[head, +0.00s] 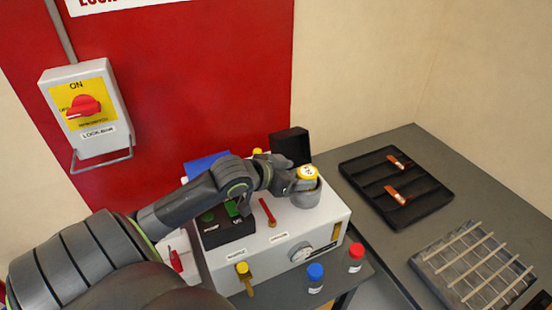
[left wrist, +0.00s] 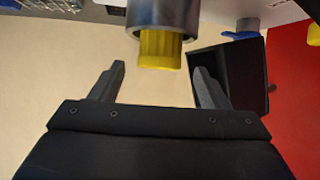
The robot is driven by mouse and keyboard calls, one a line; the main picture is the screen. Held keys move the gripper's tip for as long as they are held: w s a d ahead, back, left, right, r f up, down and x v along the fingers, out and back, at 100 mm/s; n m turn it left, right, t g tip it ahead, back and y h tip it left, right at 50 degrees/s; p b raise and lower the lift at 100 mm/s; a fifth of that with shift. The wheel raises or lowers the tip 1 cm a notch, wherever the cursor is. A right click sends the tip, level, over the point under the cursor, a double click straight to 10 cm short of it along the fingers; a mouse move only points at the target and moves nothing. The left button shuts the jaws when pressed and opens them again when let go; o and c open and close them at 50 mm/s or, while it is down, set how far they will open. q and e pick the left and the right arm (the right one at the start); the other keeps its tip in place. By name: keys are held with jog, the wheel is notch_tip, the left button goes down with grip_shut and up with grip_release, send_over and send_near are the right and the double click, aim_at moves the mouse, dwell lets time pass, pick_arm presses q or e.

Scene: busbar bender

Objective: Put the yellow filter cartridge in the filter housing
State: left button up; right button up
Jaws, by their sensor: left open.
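The yellow filter cartridge (head: 307,172) has a pale marking on top and stands in the grey round filter housing (head: 307,196) on top of the machine's right end. In the left wrist view, which looks upside down, the ribbed yellow cartridge (left wrist: 158,50) sticks out of the grey housing (left wrist: 163,15). How deep it sits is hidden. My left gripper (head: 292,181) is open just left of the cartridge. In the left wrist view the open fingers of my left gripper (left wrist: 160,69) are apart, with a visible gap to the cartridge. My right gripper is not in view.
The white machine (head: 285,255) carries a black switch box (head: 228,228), a red lever (head: 267,210) and a black open lid (head: 291,146). Blue-capped (head: 315,278) and red-capped (head: 355,258) jars stand in front. A black tray (head: 355,170) and slatted rack (head: 460,270) lie right.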

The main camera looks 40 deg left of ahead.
pick_arm(q)
jog(key=p+v, duration=0.1)
jog(key=v, duration=0.7)
jog(key=shift+d, duration=0.1)
dwell(0.5)
